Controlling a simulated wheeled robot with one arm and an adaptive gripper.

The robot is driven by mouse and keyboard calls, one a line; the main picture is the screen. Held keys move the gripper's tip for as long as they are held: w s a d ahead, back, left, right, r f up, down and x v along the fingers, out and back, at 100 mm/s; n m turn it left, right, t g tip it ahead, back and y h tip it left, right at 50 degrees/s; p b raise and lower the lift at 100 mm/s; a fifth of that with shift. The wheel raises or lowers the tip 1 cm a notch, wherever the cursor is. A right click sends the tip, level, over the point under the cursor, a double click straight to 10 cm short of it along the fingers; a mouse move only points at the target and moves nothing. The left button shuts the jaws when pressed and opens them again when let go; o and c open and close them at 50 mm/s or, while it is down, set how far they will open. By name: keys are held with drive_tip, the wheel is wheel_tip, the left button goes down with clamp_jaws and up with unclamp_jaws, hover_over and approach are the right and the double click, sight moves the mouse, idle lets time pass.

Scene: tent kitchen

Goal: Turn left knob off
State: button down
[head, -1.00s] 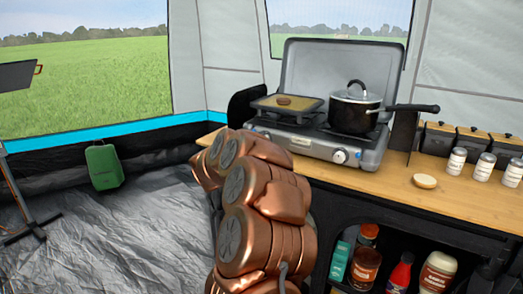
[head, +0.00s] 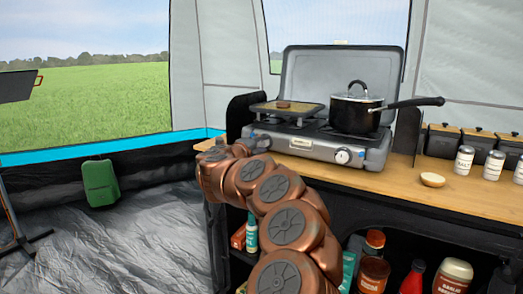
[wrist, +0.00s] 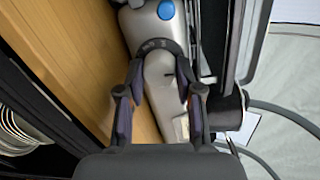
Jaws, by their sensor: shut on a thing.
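The grey camping stove (head: 318,147) stands on the wooden counter with its lid up. Its right knob (head: 342,156) is in plain sight in the head view. The left end of the front panel, where the left knob sits, is hidden behind my arm. In the wrist view, my gripper (wrist: 160,62) is at the stove's front panel (wrist: 162,92), its two dark fingers on either side of a dark rounded knob edge (wrist: 157,44). It is shut on the left knob, which is mostly hidden. How far the knob is turned cannot be told.
A lidded black pot (head: 355,112) with its handle to the right and a griddle pan (head: 287,107) sit on the stove. Small jars (head: 464,159) and a round bun-like thing (head: 432,180) are on the counter (head: 400,186). Bottles (head: 372,274) fill the shelf below.

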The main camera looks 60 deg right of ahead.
drive_tip(key=shift+s+f+m, duration=0.1)
drive_tip(key=shift+m, duration=0.2)
drive_tip(key=c, duration=0.8)
unclamp_jaws()
drive_tip(key=shift+o, duration=0.2)
